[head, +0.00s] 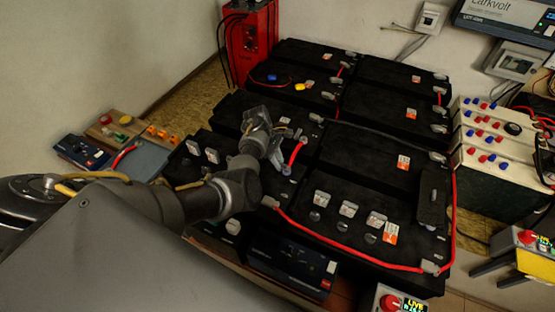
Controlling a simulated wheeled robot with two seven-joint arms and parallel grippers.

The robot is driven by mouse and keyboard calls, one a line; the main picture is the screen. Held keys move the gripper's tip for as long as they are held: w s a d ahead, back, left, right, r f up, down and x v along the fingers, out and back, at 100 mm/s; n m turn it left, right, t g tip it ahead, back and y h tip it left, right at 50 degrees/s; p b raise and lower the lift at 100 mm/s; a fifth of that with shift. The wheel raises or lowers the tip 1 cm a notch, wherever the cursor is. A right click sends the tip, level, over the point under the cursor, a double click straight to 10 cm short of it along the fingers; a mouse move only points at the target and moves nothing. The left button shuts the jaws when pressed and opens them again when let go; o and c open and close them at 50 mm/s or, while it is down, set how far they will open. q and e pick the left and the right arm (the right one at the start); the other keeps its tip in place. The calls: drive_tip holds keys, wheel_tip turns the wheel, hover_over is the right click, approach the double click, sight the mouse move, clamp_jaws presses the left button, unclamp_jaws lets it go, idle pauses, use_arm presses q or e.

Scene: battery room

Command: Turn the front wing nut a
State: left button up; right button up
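My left arm comes in from the left over the black batteries (375,165). Its gripper (283,165) points down beside a grey terminal at the end of a short red cable (296,151). The fingers are small and dark here, and I cannot tell whether they are open or touch anything. I cannot make out a wing nut clearly; it may be hidden by the gripper or too small. A grey terminal (270,202) with a long red cable (345,252) sits on the front battery row. My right gripper is not in view.
A red box (251,45) stands at the back. A white-topped unit with red and blue knobs (500,145) stands at the right. A blue-black device (82,151) and a board with coloured parts (120,128) lie at the left. A loose black block (433,198) lies on the batteries.

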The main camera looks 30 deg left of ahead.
use_arm(q)
clamp_jaws()
